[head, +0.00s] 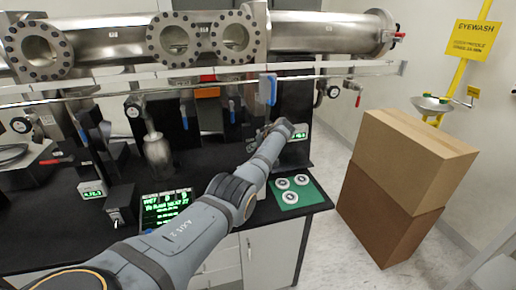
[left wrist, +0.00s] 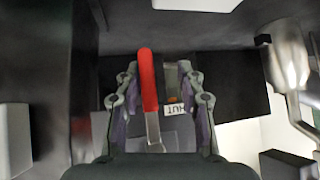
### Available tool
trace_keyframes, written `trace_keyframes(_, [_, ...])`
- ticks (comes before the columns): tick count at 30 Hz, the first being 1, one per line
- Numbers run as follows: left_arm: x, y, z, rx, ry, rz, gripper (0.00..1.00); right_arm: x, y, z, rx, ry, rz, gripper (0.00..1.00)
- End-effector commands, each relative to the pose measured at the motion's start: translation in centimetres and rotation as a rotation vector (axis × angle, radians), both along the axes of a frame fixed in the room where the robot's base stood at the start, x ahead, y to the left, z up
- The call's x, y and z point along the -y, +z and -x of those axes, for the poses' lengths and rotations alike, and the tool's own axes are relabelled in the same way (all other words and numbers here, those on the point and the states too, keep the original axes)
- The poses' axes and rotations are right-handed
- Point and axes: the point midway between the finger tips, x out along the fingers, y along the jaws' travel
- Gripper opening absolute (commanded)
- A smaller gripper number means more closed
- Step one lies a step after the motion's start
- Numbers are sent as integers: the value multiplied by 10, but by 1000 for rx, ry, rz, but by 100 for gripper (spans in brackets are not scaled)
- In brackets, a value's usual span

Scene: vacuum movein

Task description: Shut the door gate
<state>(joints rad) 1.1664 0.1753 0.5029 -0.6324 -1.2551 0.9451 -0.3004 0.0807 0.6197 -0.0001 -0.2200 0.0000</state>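My left arm reaches from the lower left to the bench in the head view. My left gripper (head: 264,131) is at its far end, low in front of the pipework, and partly hidden by the wrist. In the left wrist view the gripper (left wrist: 160,80) is open, with its two fingers apart. A red lever handle (left wrist: 148,80) with a metal shank stands between them, closer to the left finger. A white label reading "HUT" (left wrist: 175,110), partly hidden, is beside the lever. I cannot tell which valve in the head view this lever belongs to. My right gripper is not in view.
A large steel pipe manifold (head: 300,35) runs along the back. A blue handle (head: 268,88) hangs just above my left gripper. A green mat (head: 285,205) with round white parts lies at the bench's right end. Stacked cardboard boxes (head: 400,180) stand on the floor to the right.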

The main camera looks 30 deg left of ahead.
Motion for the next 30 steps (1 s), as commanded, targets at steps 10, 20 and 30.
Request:
trace_keyframes(10, [1,1,-1,5,-2,1,36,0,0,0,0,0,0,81])
trace_keyframes(20, [28,27,9,9,-5,2,36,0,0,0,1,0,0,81])
trace_keyframes(30, [74,76,30,4,-2,1,36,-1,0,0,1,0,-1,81])
